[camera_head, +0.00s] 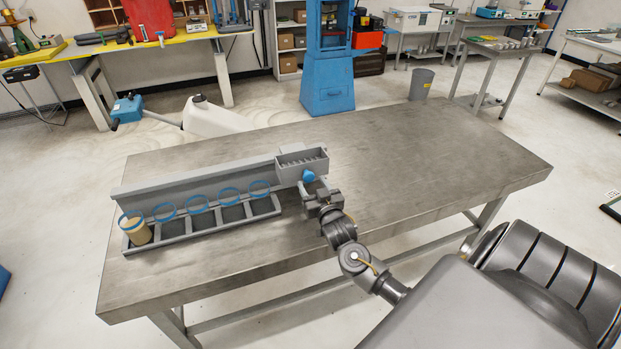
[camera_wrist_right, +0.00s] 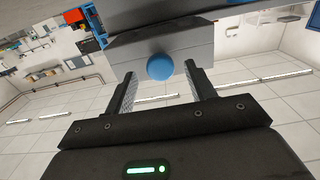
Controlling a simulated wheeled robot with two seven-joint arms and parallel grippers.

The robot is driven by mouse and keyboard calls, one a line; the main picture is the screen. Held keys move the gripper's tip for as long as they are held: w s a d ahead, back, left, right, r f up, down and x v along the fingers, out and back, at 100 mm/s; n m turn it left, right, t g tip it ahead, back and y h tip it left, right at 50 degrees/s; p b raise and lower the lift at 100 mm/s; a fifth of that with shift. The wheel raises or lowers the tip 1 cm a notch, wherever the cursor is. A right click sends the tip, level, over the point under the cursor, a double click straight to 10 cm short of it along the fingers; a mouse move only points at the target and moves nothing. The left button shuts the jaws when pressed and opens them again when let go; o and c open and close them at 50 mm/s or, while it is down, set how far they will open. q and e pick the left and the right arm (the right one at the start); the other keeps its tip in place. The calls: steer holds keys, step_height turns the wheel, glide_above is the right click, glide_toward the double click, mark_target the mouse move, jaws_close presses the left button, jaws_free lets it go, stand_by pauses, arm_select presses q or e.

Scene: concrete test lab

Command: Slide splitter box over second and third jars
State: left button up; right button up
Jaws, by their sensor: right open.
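The grey splitter box (camera_head: 302,160) sits at the right end of a long grey rail (camera_head: 200,180). Its blue knob (camera_head: 308,176) faces me. My right gripper (camera_head: 316,190) is at the box's front. In the wrist view the knob (camera_wrist_right: 160,67) shows between the spread fingers, with gaps on both sides. A row of jars stands in a grey rack (camera_head: 186,237) before the rail, left of the box. The leftmost jar (camera_head: 138,231) has tan contents. The others, including the second (camera_head: 165,211) and third (camera_head: 197,203), show mainly as blue rims and look clear. My left gripper is out of view.
The rail and rack stand on a metal table (camera_head: 400,155). The table is bare to the right of the box and in front of the rack. A blue machine (camera_head: 327,70) and a grey bin (camera_head: 421,84) stand on the floor beyond.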

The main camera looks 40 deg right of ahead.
steer(key=shift+x, duration=1.25)
jaws_close()
